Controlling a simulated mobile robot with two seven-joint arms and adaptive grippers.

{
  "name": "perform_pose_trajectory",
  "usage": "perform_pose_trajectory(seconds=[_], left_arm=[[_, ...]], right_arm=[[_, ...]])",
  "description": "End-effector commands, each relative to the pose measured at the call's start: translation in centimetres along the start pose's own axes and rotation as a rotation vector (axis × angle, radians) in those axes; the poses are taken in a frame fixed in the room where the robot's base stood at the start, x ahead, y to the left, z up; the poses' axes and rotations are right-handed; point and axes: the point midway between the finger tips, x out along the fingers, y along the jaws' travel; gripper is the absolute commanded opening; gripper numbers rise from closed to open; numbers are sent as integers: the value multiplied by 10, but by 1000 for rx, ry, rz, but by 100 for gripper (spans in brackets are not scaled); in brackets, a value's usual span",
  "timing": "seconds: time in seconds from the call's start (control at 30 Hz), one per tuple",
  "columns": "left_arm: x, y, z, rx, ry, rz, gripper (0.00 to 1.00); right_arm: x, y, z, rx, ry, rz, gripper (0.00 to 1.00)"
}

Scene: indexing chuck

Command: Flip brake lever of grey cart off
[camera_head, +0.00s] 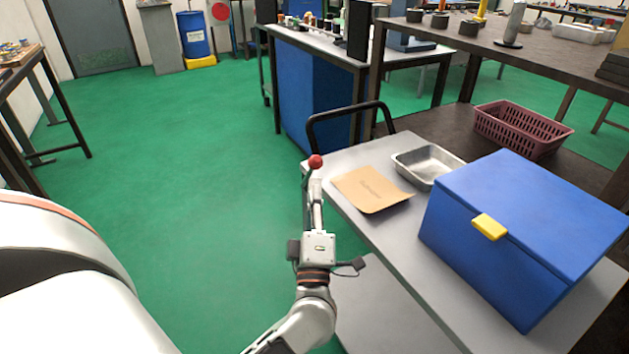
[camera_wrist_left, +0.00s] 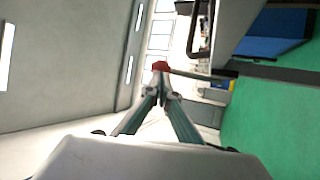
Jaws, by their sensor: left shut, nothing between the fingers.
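The grey cart (camera_head: 388,232) stands at the right in the head view, with a black push handle (camera_head: 350,112) at its far end. The brake lever's red ball knob (camera_head: 316,161) is at the cart's left edge near the handle. My left gripper (camera_head: 314,182) is shut and empty, with its fingertips right at the knob. In the left wrist view the red knob (camera_wrist_left: 160,66) sits just beyond the closed fingertips (camera_wrist_left: 161,84). I cannot tell whether they touch. The lever's shaft is partly hidden by the gripper in the head view. My right gripper is not in view.
A blue box (camera_head: 520,220) with a yellow latch, a brown envelope (camera_head: 371,189) and a metal tray (camera_head: 428,164) are on the cart. A dark shelf table with a maroon basket (camera_head: 522,128) stands beyond. Green floor (camera_head: 190,180) left of the cart is clear.

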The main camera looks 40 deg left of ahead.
Motion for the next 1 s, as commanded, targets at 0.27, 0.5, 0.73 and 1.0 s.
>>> perform_pose_trajectory(seconds=[0.27,0.5,0.73,1.0], left_arm=[[20,0,0,0,0,0,0],[20,-1,0,0,0,-1,0],[22,2,-1,-5,2,-5,0],[28,6,-4,-25,3,-39,0]], right_arm=[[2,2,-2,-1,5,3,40],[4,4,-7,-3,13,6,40],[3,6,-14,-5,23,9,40],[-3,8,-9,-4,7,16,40]])
